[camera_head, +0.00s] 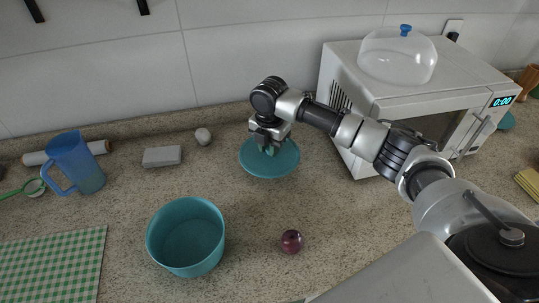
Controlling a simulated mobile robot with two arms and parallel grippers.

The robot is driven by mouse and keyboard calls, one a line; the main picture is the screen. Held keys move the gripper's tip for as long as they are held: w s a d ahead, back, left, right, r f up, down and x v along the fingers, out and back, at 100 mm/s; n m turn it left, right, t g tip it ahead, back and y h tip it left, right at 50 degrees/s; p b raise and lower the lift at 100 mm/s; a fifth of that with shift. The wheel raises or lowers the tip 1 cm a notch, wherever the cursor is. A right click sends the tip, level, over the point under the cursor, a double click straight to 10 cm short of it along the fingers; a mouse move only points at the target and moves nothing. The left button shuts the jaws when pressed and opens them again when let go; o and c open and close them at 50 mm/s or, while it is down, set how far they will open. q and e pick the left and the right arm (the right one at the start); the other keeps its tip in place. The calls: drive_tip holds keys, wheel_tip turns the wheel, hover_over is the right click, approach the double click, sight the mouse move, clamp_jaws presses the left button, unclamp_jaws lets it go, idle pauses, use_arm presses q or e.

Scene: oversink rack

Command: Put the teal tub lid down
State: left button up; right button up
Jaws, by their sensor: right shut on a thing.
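The teal tub lid (256,168) is a round teal disc in the middle of the counter, near the wall. It looks flat and level; I cannot tell whether it touches the counter. My right gripper (270,147) is over the lid, pointing down, shut on the knob at its centre. The fingers hide most of the knob. The open teal tub (187,236) stands upright and empty in front of the lid, to the left. My left gripper is not in view.
A purple onion (291,241) lies in front of the lid. A grey block (162,156), a garlic bulb (203,136) and a blue pitcher (76,165) stand left. A microwave (397,99) with a clear dome (392,58) on top stands right. Bare counter surrounds the lid.

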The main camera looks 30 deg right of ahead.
wheel_tip(320, 180, down, 4)
drive_tip(key=shift+r+p, duration=0.25)
drive_tip(key=shift+p, duration=0.1)
drive_tip(key=shift+f, duration=0.25)
drive_tip(key=shift+f, duration=0.1)
drive_tip(key=o, duration=0.9)
wheel_tip(320, 180, up, 12)
drive_tip(key=shift+r+b, duration=0.15)
drive_tip(key=shift+b, duration=0.75)
